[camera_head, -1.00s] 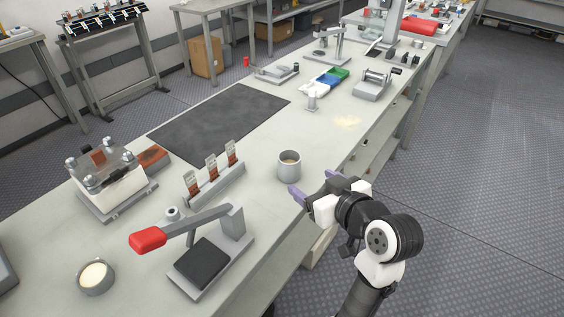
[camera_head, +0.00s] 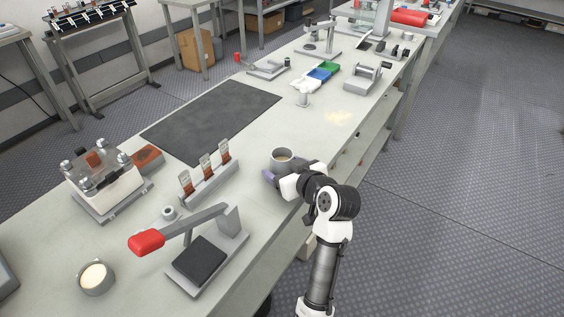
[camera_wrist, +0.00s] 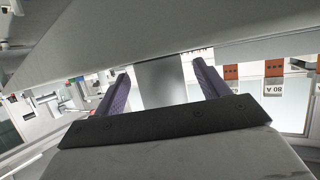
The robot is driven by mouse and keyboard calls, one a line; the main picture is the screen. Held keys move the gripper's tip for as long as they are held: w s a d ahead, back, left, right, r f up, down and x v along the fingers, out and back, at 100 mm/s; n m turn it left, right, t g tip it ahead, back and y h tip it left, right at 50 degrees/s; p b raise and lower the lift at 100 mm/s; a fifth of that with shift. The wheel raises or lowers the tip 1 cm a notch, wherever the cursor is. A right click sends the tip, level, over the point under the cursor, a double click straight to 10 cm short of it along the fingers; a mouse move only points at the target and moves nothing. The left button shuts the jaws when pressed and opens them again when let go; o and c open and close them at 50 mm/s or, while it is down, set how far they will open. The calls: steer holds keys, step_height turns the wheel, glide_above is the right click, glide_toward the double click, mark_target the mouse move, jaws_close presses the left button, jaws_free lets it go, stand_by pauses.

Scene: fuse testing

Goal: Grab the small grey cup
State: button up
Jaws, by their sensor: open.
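The grey cup (camera_head: 282,155) stands upright on the workbench near its right edge, with something pale inside. My gripper (camera_head: 281,172) is right at the cup on its near side. One purple finger shows at the cup's lower left; the other finger is hard to make out there. In the wrist view my gripper (camera_wrist: 161,70) is open, with its two purple fingers apart. A plain grey surface, which looks like the wall of the cup (camera_wrist: 162,84), fills much of the space between them. I cannot tell whether either finger touches it.
A red-handled lever press (camera_head: 205,250) and a holder with upright fuses (camera_head: 210,182) stand left of the cup. A wider grey bowl (camera_head: 95,277) with pale contents is at the lower left. A dark mat (camera_head: 212,120) lies beyond. A small white object (camera_head: 304,97) stands farther back.

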steer(key=shift+w+a+f, duration=0.25)
steer(key=shift+w+f, duration=0.05)
steer(key=shift+w, duration=0.2)
steer(key=c, duration=1.1)
steer(key=shift+r, duration=0.25)
steer(key=shift+c, duration=0.2)
step_height(320, 180, up, 19)
steer(key=shift+r, duration=0.2)
